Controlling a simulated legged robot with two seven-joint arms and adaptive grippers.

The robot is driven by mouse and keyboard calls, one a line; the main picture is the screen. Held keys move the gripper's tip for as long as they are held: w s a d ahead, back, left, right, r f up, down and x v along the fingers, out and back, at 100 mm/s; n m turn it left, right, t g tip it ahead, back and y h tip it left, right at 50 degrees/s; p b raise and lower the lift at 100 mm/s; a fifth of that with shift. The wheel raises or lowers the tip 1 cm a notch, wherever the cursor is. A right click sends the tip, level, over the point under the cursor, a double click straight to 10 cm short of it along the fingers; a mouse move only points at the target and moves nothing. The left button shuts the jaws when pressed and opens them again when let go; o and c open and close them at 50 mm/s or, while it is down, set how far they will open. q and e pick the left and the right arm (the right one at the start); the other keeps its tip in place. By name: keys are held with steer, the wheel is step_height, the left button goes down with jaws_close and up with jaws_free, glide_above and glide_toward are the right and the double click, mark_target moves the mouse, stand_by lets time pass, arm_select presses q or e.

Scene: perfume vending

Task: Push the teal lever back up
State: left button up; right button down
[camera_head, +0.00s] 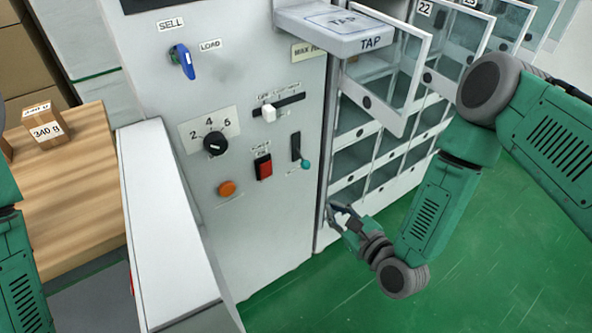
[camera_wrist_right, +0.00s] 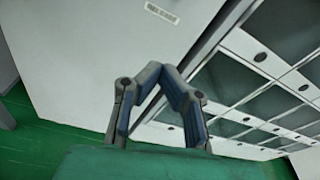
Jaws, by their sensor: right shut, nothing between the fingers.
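The teal lever (camera_head: 305,165) sits at the lower end of its dark vertical slot on the grey machine front (camera_head: 245,225), in the head view. Its knob points down and to the right. My right gripper (camera_head: 333,208) is below and to the right of the lever, apart from it, near the lower compartments. In the right wrist view the right gripper (camera_wrist_right: 158,68) has its fingertips together with nothing held. The lever does not show in the wrist view. My left gripper is outside the head view; only part of my left arm shows at the left edge.
A red rocker switch (camera_head: 263,167), an orange button (camera_head: 227,188), a black dial (camera_head: 215,143) and a white slider (camera_head: 268,113) are left of the lever. An open clear door (camera_head: 400,80) hangs above right. Compartments (camera_head: 352,158) line the right. Green floor lies below.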

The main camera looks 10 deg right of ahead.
mark_target(302, 158)
steer(key=shift+w+a+r+m, duration=0.1)
steer(key=shift+w+r+m, duration=0.25)
steer(key=shift+w+m, duration=0.15)
steer(key=shift+t, duration=0.3)
steer(key=b+x, duration=0.2)
steer(key=x, duration=0.8)
steer(key=shift+f, duration=0.15)
steer(key=r, duration=0.1)
steer(key=s+r, duration=0.1)
steer(key=r, duration=0.1)
steer(key=shift+a+r, duration=0.15)
steer(key=shift+r, duration=0.1)
steer(key=shift+s+r, duration=0.1)
steer(key=shift+r, duration=0.15)
